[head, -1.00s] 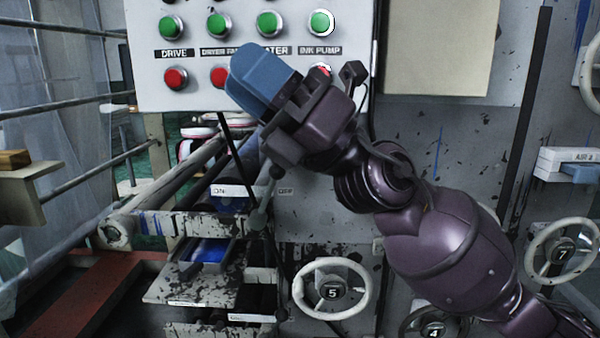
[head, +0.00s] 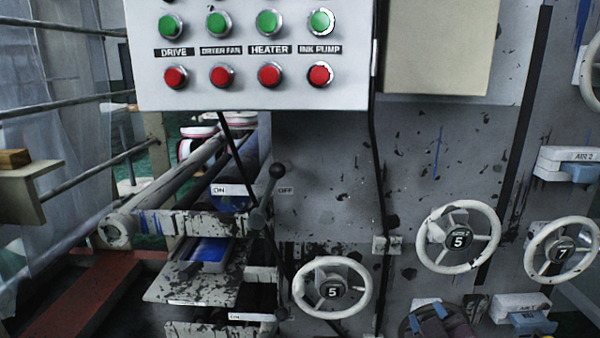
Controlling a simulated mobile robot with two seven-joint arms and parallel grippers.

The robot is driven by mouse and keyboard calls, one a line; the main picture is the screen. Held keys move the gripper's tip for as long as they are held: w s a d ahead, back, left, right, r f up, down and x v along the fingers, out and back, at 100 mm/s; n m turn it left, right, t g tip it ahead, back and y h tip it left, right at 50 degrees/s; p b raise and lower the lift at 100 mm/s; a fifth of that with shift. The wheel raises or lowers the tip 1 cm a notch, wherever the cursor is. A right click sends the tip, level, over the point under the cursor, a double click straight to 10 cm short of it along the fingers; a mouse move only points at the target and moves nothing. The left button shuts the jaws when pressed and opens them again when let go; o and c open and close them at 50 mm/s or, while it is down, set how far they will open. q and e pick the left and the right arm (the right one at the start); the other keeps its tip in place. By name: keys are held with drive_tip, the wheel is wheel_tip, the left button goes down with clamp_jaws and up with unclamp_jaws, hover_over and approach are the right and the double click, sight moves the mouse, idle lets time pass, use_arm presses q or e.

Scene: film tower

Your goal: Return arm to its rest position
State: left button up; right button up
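My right gripper (head: 428,318) shows at the bottom edge, low and right of centre, with dark purple parts and blue fingers. Two blue finger pieces show with a gap between them, so it looks open, and nothing shows between them. The rest of the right arm is out of the picture. My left gripper is not in view.
A grey control box (head: 250,95) with green and red buttons hangs at the top. White handwheels (head: 332,290) (head: 458,240) (head: 562,252) stand out from the grey panel. A black-knobbed lever (head: 266,195) stands between ON and OFF labels. Rollers and rails fill the left.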

drive_tip(key=s+d+f+m+g, duration=0.3)
drive_tip(key=s+f+g, duration=0.4)
drive_tip(key=s+f, duration=0.5)
drive_tip(key=s+d+f+m+g, duration=0.3)
drive_tip(key=s+f+g, duration=0.4)
drive_tip(key=s, duration=0.8)
drive_tip(key=w+f+n+t+y, duration=0.1)
drive_tip(key=w+f+t, duration=0.6)
drive_tip(key=f+t, duration=0.2)
drive_tip(key=shift+w+f, duration=0.3)
